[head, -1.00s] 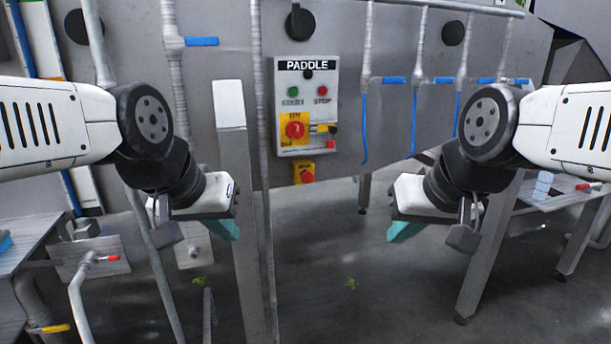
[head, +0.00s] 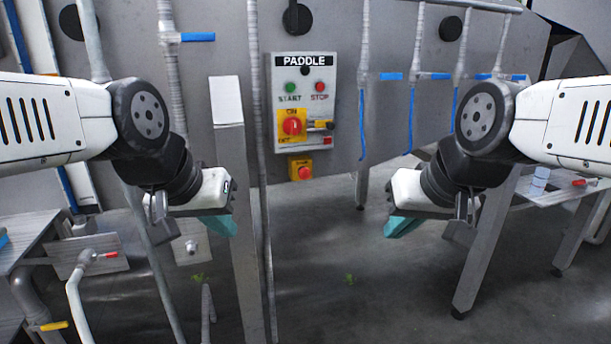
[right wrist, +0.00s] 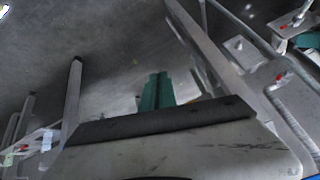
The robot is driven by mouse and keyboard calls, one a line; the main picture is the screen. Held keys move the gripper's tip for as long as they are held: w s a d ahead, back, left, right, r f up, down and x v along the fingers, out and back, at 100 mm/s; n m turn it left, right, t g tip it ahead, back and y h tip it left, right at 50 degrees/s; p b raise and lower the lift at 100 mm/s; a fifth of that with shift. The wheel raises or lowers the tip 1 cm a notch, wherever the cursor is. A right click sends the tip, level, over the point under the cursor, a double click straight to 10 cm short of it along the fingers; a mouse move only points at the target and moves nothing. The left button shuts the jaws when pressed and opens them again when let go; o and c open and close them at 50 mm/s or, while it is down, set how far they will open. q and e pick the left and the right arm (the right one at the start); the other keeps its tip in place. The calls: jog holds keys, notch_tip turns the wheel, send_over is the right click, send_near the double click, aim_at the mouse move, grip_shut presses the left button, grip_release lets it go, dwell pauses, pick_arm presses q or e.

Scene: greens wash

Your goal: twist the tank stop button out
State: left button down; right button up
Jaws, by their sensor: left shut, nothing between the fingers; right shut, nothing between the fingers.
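A grey control panel labelled PADDLE (head: 304,98) is on the tank wall in the middle of the head view. A red mushroom stop button (head: 304,173) sits on a small yellow box just under the panel. The panel also has a red STOP button (head: 319,87), a green START button (head: 291,88) and a red rotary switch (head: 292,126) on a yellow plate. My left gripper (head: 218,225) is shut and empty, below and left of the box. My right gripper (head: 402,227) is shut and empty, below and right; its teal fingers show in the right wrist view (right wrist: 157,92).
A grey upright post (head: 237,200) and a thin pipe stand between my left gripper and the panel. Blue-handled pipes (head: 410,100) line the wall at right. A steel table (head: 560,195) stands at right. The floor between my grippers is open.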

jog(key=o, duration=0.3)
jog(key=shift+w, duration=0.3)
jog(key=o, duration=0.8)
jog(key=w+n+t, duration=0.1)
jog(key=w, duration=0.9)
jog(key=shift+a+t, duration=0.35)
jog(key=shift+t, duration=0.05)
jog(key=n+t, duration=0.6)
jog(key=n, duration=0.1)
send_near(305, 175)
jog(key=s+d+r, duration=0.1)
jog(key=s+d, duration=0.1)
jog(key=d, duration=0.6)
jog(key=w+a+f+n+t+y, duration=0.1)
jog(key=w+a+n, duration=0.1)
jog(key=w+a, duration=0.1)
jog(key=w+a+f+n+t+y, duration=0.1)
jog(key=w+a+f+n, duration=0.1)
jog(key=w+a, duration=0.1)
jog(key=w+a+f+n+t+y, duration=0.1)
jog(key=w+a+n, duration=0.1)
jog(key=w+a, duration=0.1)
jog(key=shift+w+f, duration=0.15)
jog(key=shift+w, duration=0.6)
grip_shut()
